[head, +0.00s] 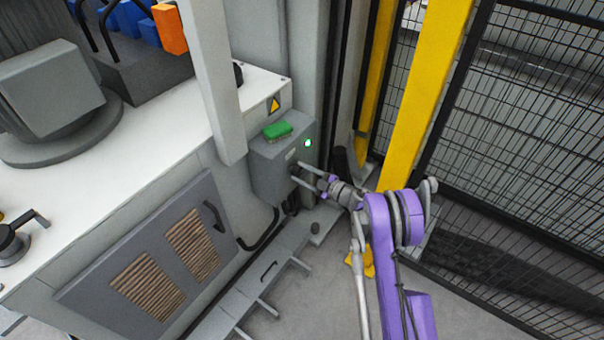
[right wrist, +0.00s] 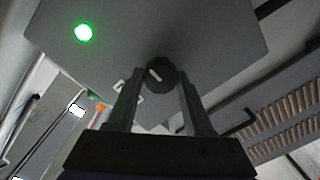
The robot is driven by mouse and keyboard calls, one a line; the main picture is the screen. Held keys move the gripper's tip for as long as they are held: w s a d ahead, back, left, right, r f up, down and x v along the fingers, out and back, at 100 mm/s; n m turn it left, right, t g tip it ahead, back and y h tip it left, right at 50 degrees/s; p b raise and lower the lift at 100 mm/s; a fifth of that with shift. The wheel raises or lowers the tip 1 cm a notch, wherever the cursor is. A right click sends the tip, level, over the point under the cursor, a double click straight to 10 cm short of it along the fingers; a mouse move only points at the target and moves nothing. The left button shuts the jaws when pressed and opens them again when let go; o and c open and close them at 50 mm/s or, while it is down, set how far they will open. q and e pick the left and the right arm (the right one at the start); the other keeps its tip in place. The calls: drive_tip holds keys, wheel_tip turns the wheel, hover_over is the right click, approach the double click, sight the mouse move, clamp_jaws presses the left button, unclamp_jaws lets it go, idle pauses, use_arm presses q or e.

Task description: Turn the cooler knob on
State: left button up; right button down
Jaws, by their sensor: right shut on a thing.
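The cooler knob (right wrist: 160,76) is a dark round knob with a white pointer mark, on the front of a grey control box (head: 272,172). In the right wrist view the mark slants toward the upper left. My right gripper (right wrist: 157,84) has a finger on each side of the knob and is shut on it. In the head view the same gripper (head: 298,172) reaches the box front from the right, and its fingers largely hide the knob. A green lamp (head: 308,143) glows on the box front, also bright in the right wrist view (right wrist: 84,32). My left gripper is out of view.
A green item (head: 278,130) lies on top of the box. A white-topped cabinet (head: 150,150) with a vented door stands to the left. A yellow post (head: 425,90) and black mesh fence (head: 530,120) bound the right side. Grey floor shows below.

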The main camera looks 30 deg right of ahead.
drive_tip(key=shift+c, duration=1.4)
unclamp_jaws()
drive_tip(key=p+v, duration=0.1)
drive_tip(key=v, duration=0.9)
drive_tip(key=shift+s+d+p, duration=0.2)
drive_tip(key=shift+s+p, duration=0.1)
drive_tip(key=shift+s, duration=0.05)
drive_tip(key=shift+r, duration=0.1)
